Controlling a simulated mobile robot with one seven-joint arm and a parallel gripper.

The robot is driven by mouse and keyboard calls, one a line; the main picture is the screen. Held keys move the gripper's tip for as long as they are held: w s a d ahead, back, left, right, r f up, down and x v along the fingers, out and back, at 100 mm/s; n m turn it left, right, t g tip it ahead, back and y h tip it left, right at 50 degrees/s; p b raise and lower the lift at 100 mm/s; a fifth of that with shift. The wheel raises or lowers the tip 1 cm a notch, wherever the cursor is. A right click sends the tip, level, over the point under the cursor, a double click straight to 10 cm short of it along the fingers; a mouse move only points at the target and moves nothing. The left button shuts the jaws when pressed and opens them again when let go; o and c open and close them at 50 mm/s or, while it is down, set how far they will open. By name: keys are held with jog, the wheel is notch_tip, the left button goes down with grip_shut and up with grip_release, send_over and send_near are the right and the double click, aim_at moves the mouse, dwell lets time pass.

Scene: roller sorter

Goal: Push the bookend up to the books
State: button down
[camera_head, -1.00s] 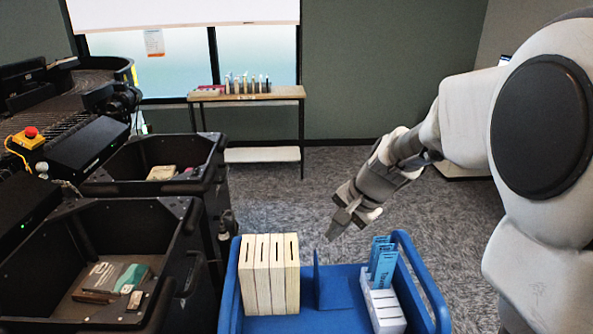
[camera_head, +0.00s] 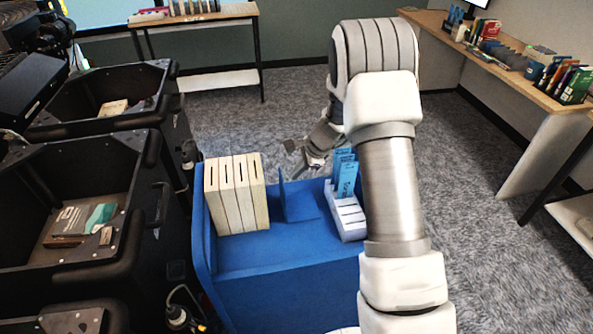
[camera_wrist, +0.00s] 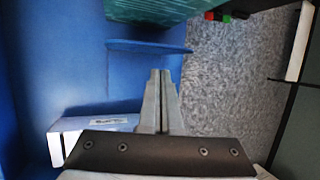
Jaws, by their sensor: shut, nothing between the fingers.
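The bookend (camera_head: 299,199) is a thin blue upright plate with a flat foot on the blue cart. The books (camera_head: 236,196) are a row of several cream upright volumes to its left, with a gap between. In the wrist view the bookend (camera_wrist: 148,46) shows edge-on from above, with a dark green cover of the books (camera_wrist: 160,10) beyond it. My gripper (camera_wrist: 160,72) is shut and empty, on the bookend's side away from the books. A small gap seems to show between fingertips and plate; contact is unclear. In the head view my gripper (camera_head: 297,163) is partly obscured at the cart's far edge.
A white holder (camera_head: 350,226) with blue cards (camera_head: 345,172) stands right of the bookend, close to my gripper. The blue cart (camera_head: 280,255) has bare floor in front. Black bins (camera_head: 150,150) stand left; a shelf desk (camera_head: 545,95) is at the right.

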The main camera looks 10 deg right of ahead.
jog(key=b, duration=0.7)
send_over(292, 204)
jog(key=s+d, duration=0.1)
notch_tip(292, 204, down, 10)
jog(key=shift+d+f, duration=0.15)
jog(key=shift+f, duration=0.05)
jog(key=shift+f+b, duration=0.9)
jog(key=shift+b, duration=0.05)
jog(key=shift+r, duration=0.2)
jog(key=shift+a, duration=2.95)
jog(key=shift+d, duration=0.1)
jog(key=shift+d+r+p, duration=0.15)
jog(key=shift+d+r, duration=0.1)
jog(key=shift+d, duration=0.5)
jog(key=shift+d+r+p, duration=0.15)
jog(key=shift+d+r, duration=0.1)
jog(key=shift+d, duration=0.5)
notch_tip(292, 204, up, 16)
jog(key=p, duration=1.2)
